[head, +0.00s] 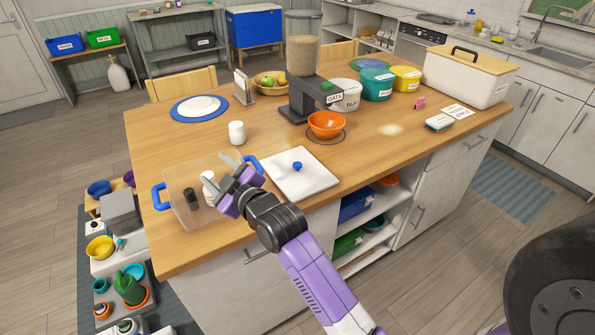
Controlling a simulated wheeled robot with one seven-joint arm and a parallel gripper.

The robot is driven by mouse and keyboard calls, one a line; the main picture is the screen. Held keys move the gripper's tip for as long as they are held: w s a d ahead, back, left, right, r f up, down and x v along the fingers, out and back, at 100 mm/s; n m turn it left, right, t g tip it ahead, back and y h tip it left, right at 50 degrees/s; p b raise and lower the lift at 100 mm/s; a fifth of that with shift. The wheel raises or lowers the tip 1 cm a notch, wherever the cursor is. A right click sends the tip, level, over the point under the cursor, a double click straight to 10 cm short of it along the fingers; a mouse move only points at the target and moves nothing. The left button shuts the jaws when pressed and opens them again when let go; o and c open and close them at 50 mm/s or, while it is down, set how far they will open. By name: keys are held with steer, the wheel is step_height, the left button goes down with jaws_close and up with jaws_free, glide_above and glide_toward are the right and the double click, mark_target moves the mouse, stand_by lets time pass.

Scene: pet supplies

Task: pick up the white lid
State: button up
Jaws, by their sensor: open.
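The white lid (312,181) is a flat square with a small blue knob at its middle. It lies on the wooden table (185,112) near the front edge, right of a clear bin with blue handles (178,212). My gripper (222,178) is open, with its fingers apart. It is over the right part of the clear bin, left of the lid and apart from the knob. My wrist and forearm pass in front of the lid's lower left side. A white bottle (208,179) shows by the fingers; I cannot tell if they touch it.
A dark item (190,197) is in the clear bin. A white jar (236,133) stands behind it. An orange bowl (326,123) sits under the food dispenser (302,60), behind the lid. Tubs and a large white box (465,80) stand at the right.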

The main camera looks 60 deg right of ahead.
steer(key=w+d+r+n+g, duration=0.1)
steer(key=w+d+n, duration=0.15)
steer(key=d, duration=0.35)
steer(key=w+d+r+n+g, duration=0.1)
steer(key=w+d+n+g, duration=0.15)
steer(key=d, duration=0.25)
steer(key=n+g+y, duration=0.2)
steer(key=n+g, duration=0.9)
steer(key=n, duration=0.3)
glide_toward(297, 164)
steer(key=f, duration=0.2)
steer(key=shift+d+p+x, duration=0.2)
steer(key=shift+p+x, duration=0.45)
steer(key=shift+x, duration=1.05)
steer(key=shift+d+p+x, duration=0.2)
steer(key=shift+p+x, duration=0.4)
steer(key=shift+x, duration=1.15)
steer(key=shift+w+r+m, duration=0.1)
steer(key=shift+r+m, duration=0.05)
steer(key=shift+m, duration=0.15)
jaws_close()
